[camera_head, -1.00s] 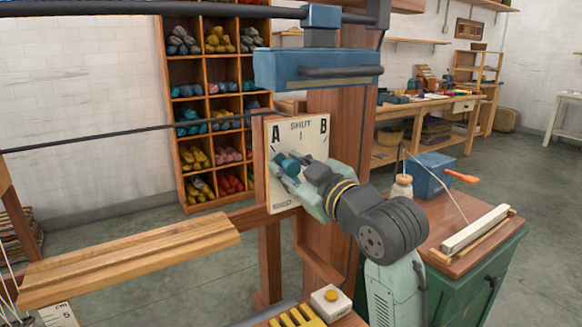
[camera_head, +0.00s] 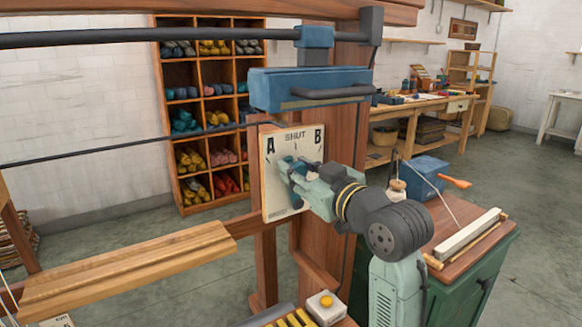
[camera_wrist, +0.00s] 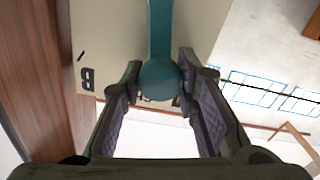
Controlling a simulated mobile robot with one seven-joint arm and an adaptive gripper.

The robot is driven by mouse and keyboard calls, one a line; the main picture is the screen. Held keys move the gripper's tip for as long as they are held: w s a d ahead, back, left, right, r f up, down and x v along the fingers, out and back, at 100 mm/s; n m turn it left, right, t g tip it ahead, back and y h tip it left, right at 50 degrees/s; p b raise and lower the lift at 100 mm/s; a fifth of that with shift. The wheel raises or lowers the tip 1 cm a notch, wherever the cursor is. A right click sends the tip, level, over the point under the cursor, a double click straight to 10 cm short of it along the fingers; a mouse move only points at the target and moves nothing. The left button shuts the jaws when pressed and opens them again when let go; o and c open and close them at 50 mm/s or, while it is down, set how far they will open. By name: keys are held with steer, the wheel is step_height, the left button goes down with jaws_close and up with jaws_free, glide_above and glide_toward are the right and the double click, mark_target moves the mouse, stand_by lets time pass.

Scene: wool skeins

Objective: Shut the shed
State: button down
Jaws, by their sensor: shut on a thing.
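A cream dial plate (camera_head: 275,200) marked A, SHUT and B is fixed to the wooden loom post. A teal lever (camera_head: 296,192) with a round knob lies over it. My gripper (camera_head: 288,167) is shut on the lever's knob. In the wrist view the knob (camera_wrist: 160,80) sits between the fingertips of my gripper (camera_wrist: 158,78), and the lever runs straight away toward the top of the picture. The letter B is beside it at left, upside down. Part of the SHUT lettering shows behind the knob. My fingers hide the A and the exact mark the lever meets.
A blue box with a dark handle (camera_head: 310,90) hangs just above the plate. A wooden beam (camera_head: 125,270) reaches in from the left. A green cabinet (camera_head: 490,265) stands at right, with a blue box (camera_head: 425,172) on top. A yellow-button box (camera_head: 326,306) is below.

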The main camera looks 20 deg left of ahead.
steer(key=shift+w+d+r+m+p, duration=0.2)
steer(key=shift+w+d+m+p, duration=0.55)
steer(key=shift+m, duration=0.55)
steer(key=shift+w, duration=0.15)
steer(key=c, duration=1.2)
jaws_free()
steer(key=shift+c, duration=0.2)
steer(key=v, duration=1.2)
